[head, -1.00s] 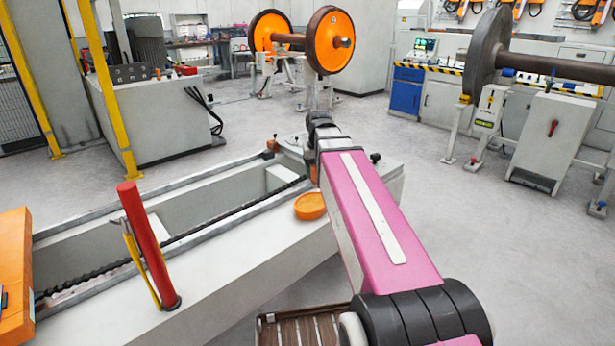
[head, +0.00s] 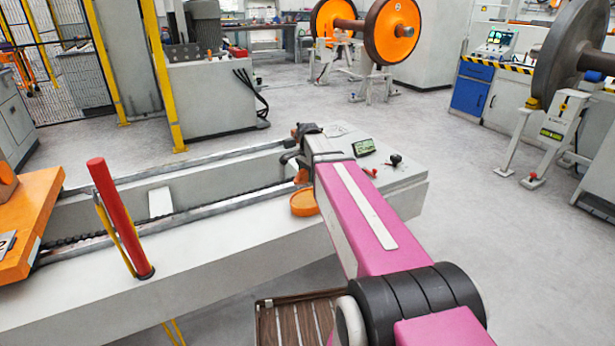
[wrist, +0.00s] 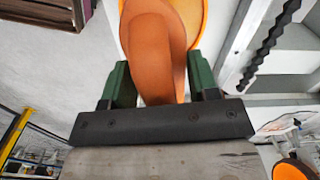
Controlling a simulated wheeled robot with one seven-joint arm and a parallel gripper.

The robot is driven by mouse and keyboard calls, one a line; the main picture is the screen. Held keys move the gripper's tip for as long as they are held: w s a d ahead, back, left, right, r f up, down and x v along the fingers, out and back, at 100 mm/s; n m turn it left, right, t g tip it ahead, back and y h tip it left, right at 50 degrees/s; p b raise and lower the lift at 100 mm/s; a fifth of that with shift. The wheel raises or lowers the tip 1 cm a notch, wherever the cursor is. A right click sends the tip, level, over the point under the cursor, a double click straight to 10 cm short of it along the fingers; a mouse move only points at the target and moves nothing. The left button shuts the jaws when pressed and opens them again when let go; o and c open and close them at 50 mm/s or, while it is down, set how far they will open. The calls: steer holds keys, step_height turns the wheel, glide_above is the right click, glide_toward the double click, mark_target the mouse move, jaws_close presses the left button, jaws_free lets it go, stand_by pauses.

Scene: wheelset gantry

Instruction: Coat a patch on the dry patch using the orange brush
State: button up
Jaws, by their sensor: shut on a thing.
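My gripper (wrist: 160,88), with green fingers, is shut on the orange brush (wrist: 152,45) in the wrist view. The brush's rounded orange-brown body shows between the fingers; its tip cannot be made out. In the head view a small part of the brush (head: 301,176) shows beneath the end of my arm, just above an orange round dish (head: 304,203). The dish sits on the pale ledge of the long bench; its lighter orange edge (wrist: 193,18) shows behind the brush in the wrist view. Whether brush and dish touch cannot be told. I cannot identify the dry patch.
A red post (head: 118,215) stands on the bench ledge (head: 215,250) at left, beside an orange block (head: 30,225). A small green display (head: 364,147) and knobs are at the bench's right end. A slatted brown crate (head: 300,320) lies below. Open floor (head: 490,240) is at right.

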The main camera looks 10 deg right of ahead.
steer(key=shift+w+f+m, duration=0.35)
steer(key=shift+f+m, duration=0.25)
steer(key=shift+f, duration=3)
steer(key=shift+f, duration=0.45)
steer(key=shift+r, duration=0.1)
steer(key=shift+r, duration=3.45)
